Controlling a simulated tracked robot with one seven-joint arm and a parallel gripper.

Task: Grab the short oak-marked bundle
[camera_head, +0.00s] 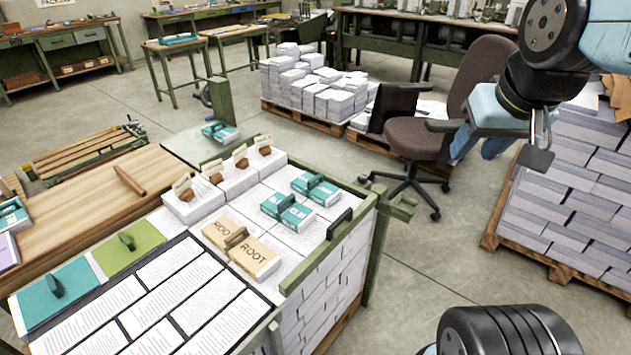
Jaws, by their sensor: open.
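My gripper (512,140) hangs at the upper right, open, in front of the office chair and far to the right of the paper stacks. No bundle shows between its jaws. Several short white stacks with brown, leaf- or acorn-like markers and cream tags stand at the back of the large paper block; one is the front-left marked stack (194,206). I cannot read an oak mark on any of them. Two tan bundles lettered "ROOT" (241,247) lie nearer the front. Teal bundles (301,202) with dark handles lie to their right.
The paper block stands in a green frame (330,255) beside a wooden bench (90,215). An office chair (420,140) and a pallet of stacked paper (570,185) are at the right. Bare floor (420,275) lies between the block and that pallet.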

